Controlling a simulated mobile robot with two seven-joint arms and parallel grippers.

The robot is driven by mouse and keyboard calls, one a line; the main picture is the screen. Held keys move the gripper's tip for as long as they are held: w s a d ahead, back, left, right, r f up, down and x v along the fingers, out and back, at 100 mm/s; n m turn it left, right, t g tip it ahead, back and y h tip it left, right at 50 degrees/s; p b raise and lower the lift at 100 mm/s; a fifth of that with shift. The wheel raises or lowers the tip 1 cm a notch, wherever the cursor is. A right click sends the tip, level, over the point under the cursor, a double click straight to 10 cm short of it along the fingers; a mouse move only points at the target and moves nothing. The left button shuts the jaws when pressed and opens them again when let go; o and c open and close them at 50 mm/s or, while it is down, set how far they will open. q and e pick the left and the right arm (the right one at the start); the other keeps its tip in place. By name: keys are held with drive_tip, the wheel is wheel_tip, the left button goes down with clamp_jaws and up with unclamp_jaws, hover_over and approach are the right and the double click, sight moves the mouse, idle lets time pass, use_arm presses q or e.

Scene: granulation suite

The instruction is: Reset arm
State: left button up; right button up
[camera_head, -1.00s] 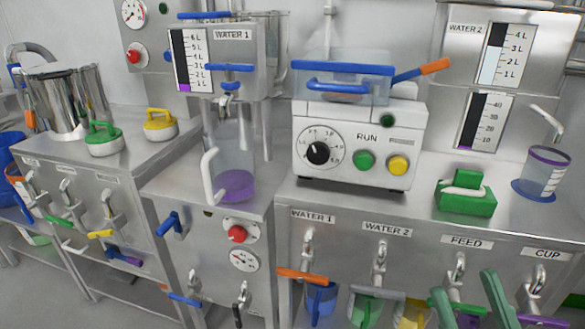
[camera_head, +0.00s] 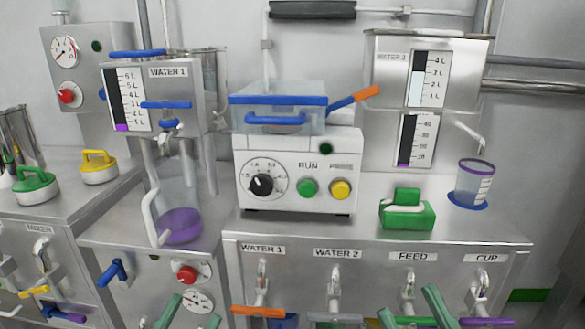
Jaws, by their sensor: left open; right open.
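My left gripper (camera_head: 192,308) shows at the bottom edge, left of centre. Its two green fingers stand apart with nothing between them. My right gripper (camera_head: 408,300) shows at the bottom, right of centre, in front of the FEED hook. Its green fingers are spread and empty. Only the finger ends of both grippers are visible; the arms are out of view.
A white machine (camera_head: 297,178) with a blue-lidded clear box (camera_head: 275,112) stands mid-counter. A purple-bottomed jug (camera_head: 180,223) is left of it. A green block (camera_head: 408,220) and a clear cup (camera_head: 474,180) are right.

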use_arm(q)
drive_tip(key=s+r+m+h, duration=0.2)
drive_tip(key=s+r, duration=0.3)
drive_tip(key=r, duration=0.2)
drive_tip(key=w+a+f+n+g+y+p, duration=0.3)
drive_tip(key=w+f+n+y+p, duration=0.55)
drive_tip(key=p, duration=0.85)
use_arm(e)
drive_tip(key=w+d+f+m+g+h, duration=0.2)
drive_tip(key=w+f+m+g+h, duration=0.2)
drive_tip(key=w+f+m+h, duration=0.45)
use_arm(q)
drive_tip(key=s+f+n+g+y+p, duration=0.2)
drive_tip(key=s+f+g+y+p, duration=0.2)
drive_tip(key=p, duration=1)
drive_tip(key=s+a+f+g, duration=0.1)
drive_tip(key=s+f+g, duration=0.2)
drive_tip(key=s+g, duration=0.2)
drive_tip(key=shift+s+f+g, duration=0.4)
drive_tip(key=shift+s, duration=0.15)
use_arm(e)
drive_tip(key=s+d+f+m+g+h, duration=0.1)
drive_tip(key=s+d+f+g+h, duration=0.1)
drive_tip(key=s+f+g+h, duration=0.2)
drive_tip(key=s+f+g, duration=0.3)
drive_tip(key=s+g, duration=0.1)
drive_tip(key=s, duration=0.2)
drive_tip(key=shift+s+d+f+g+h, duration=0.2)
drive_tip(key=shift+s+d+g+h, duration=0.05)
drive_tip(key=shift+s+g+h, duration=0.15)
